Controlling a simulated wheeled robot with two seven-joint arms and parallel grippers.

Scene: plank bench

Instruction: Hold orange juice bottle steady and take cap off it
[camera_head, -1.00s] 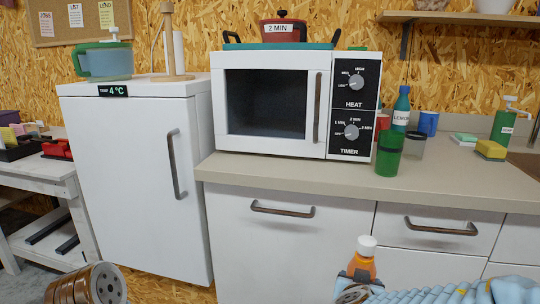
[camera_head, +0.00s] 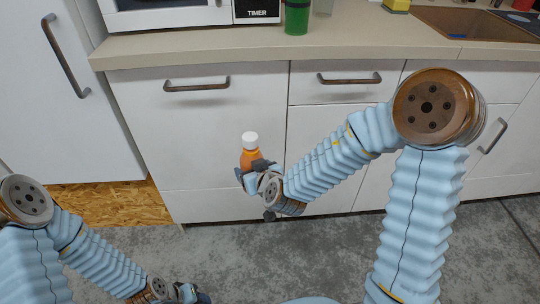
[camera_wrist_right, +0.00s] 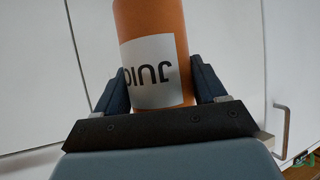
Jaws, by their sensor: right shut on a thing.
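The orange juice bottle (camera_head: 250,158) is upright in the head view, in front of the white cabinet. Its white cap (camera_head: 250,138) is on top. My right gripper (camera_head: 252,172) is shut on the bottle and holds it in the air, below counter height. In the right wrist view the bottle (camera_wrist_right: 155,25) stands between the two fingers, with a white label that appears upside down. The cap is out of that view. My left gripper (camera_head: 192,296) is low at the bottom edge of the head view, apart from the bottle; its fingers are too cut off to judge.
The counter (camera_head: 190,42) runs behind the bottle, with a green cup (camera_head: 297,16) and a yellow sponge (camera_head: 397,5) on it. Cabinet fronts and drawer handles (camera_head: 197,87) lie behind my right arm. The space left of the bottle is clear.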

